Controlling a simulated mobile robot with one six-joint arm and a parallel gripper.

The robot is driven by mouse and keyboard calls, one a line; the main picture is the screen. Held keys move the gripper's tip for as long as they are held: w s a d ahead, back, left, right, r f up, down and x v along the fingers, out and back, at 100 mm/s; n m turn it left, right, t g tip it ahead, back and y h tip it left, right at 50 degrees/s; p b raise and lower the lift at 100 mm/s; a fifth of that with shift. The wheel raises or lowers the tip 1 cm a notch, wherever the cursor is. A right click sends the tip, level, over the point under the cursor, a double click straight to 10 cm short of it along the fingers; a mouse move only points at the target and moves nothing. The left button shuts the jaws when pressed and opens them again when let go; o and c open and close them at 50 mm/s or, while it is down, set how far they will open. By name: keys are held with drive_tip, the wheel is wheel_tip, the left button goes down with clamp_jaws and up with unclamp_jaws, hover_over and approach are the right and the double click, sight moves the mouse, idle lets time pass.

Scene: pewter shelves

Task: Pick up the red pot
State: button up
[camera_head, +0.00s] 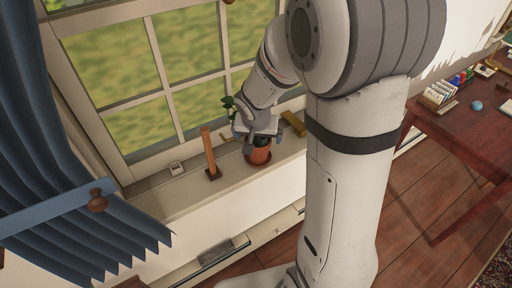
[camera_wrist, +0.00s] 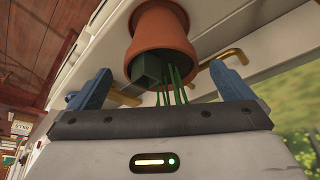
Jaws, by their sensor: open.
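The red pot (camera_head: 259,156) is a terracotta plant pot on the windowsill, below the end of my arm in the head view. In the wrist view the pot (camera_wrist: 162,32) appears upside down at the top centre, with green stems and a dark green block at its mouth. My gripper (camera_head: 261,138) is at the pot's top in the head view and hides part of it. In the wrist view the blue fingers of my gripper (camera_wrist: 160,88) are wide apart, one to each side of the pot and stems. I cannot tell whether they touch the pot.
The window (camera_head: 150,80) is close behind. A blue curtain (camera_head: 70,150) hangs at left.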

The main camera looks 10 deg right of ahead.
sight(258, 141)
drive_tip(key=x, duration=0.3)
drive_tip(key=shift+f, duration=0.2)
drive_tip(key=shift+s+a, duration=0.1)
drive_tip(key=shift+r, duration=0.1)
drive_tip(key=c, duration=1.6)
